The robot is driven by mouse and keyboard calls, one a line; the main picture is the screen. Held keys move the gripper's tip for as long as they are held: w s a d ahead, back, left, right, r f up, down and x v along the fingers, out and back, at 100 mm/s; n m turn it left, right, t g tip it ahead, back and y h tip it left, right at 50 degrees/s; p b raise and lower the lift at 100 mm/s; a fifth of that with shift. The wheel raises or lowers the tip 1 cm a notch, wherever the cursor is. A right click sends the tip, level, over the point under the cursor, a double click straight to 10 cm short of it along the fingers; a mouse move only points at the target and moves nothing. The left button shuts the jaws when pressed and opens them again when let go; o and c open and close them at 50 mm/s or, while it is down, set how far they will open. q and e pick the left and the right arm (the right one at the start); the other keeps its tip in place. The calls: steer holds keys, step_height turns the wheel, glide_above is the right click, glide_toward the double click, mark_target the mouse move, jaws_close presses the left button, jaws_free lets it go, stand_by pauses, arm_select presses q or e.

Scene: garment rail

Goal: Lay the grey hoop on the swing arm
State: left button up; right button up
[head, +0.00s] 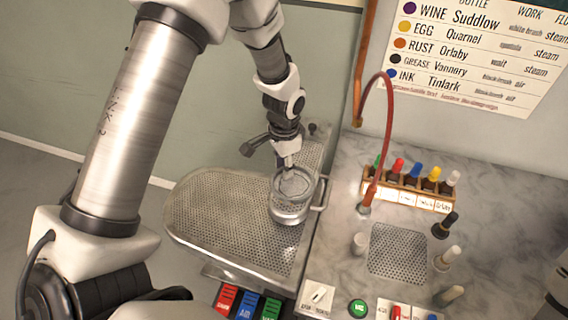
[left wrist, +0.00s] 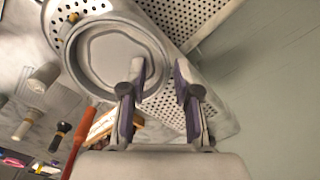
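The round grey hoop (head: 275,190) is below my left gripper in the head view, over the right part of the perforated board. In the left wrist view it is a wide pale ring (left wrist: 98,83) around a flat disc. My left gripper (head: 288,168) points down at its far edge. In the wrist view the two fingers (left wrist: 160,70) stand apart on either side of the ring's rim. I cannot tell whether they touch it. A round perforated piece (left wrist: 70,18) shows under the ring. I cannot tell which part is the swing arm.
The perforated metal board (head: 215,215) lies left of a marble counter (head: 340,215). The counter holds a rack of coloured bottles (head: 408,188), a red hose (head: 390,110), a drain grid (head: 398,250) and several brushes. A wall chart (head: 470,60) hangs behind.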

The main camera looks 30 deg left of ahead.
arm_select(q)
steer(key=shift+w+r, duration=0.15)
steer(key=shift+r, duration=0.1)
step_height(320, 180, up, 11)
steer(key=b, duration=0.2)
steer(key=shift+r+b, duration=0.2)
steer(key=shift+b, duration=0.2)
stand_by(0.8)
